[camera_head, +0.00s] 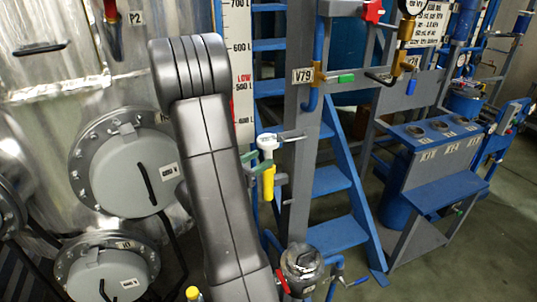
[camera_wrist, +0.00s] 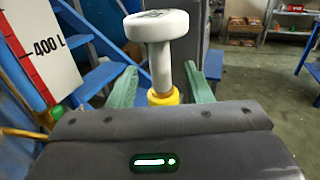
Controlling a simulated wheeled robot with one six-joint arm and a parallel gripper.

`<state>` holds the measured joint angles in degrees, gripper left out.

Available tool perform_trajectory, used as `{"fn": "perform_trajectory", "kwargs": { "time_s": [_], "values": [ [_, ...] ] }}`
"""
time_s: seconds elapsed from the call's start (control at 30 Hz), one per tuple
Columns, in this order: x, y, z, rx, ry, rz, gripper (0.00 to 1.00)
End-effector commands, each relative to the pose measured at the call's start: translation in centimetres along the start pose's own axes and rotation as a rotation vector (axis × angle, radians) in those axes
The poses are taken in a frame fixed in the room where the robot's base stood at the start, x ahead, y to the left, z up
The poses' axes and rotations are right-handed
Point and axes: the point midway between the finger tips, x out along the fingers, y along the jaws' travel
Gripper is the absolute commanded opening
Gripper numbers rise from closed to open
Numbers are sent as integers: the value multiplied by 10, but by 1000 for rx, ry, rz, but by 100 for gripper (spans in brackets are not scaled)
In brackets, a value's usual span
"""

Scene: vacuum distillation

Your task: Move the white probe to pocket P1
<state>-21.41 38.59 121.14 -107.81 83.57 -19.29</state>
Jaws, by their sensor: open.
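The white probe (camera_head: 267,142) stands upright in a yellow holder (camera_head: 268,184) beside the grey post in the head view. In the wrist view the probe (camera_wrist: 157,25) has a wide round white head and a narrower stem that goes down into the yellow part (camera_wrist: 163,97). My gripper (camera_wrist: 161,88) is open, with one green finger on each side of the stem and gaps between them. The blue stand (camera_head: 395,138) at the right has three round pockets on top. Their labels are too small to read surely, so I cannot tell which is P1.
A blue stair (camera_head: 337,181) and a grey post (camera_head: 299,130) with valve V79 stand between the probe and the stand. A metal tank (camera_head: 50,85) with round hatches fills the left. A level scale (camera_head: 240,60) is behind my arm. Open floor lies at the lower right.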

Motion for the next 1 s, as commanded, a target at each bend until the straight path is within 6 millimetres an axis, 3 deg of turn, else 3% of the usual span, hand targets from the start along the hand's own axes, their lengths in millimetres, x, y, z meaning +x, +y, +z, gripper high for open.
{"fn": "perform_trajectory", "kwargs": {
  "time_s": [0.23, 0.6, 1.0],
  "values": [
    [21, 0, -1, 0, 0, -2, 45],
    [24, 0, 0, 0, 0, 0, 45],
    [24, 0, 0, 0, 0, 0, 6]
  ]
}}
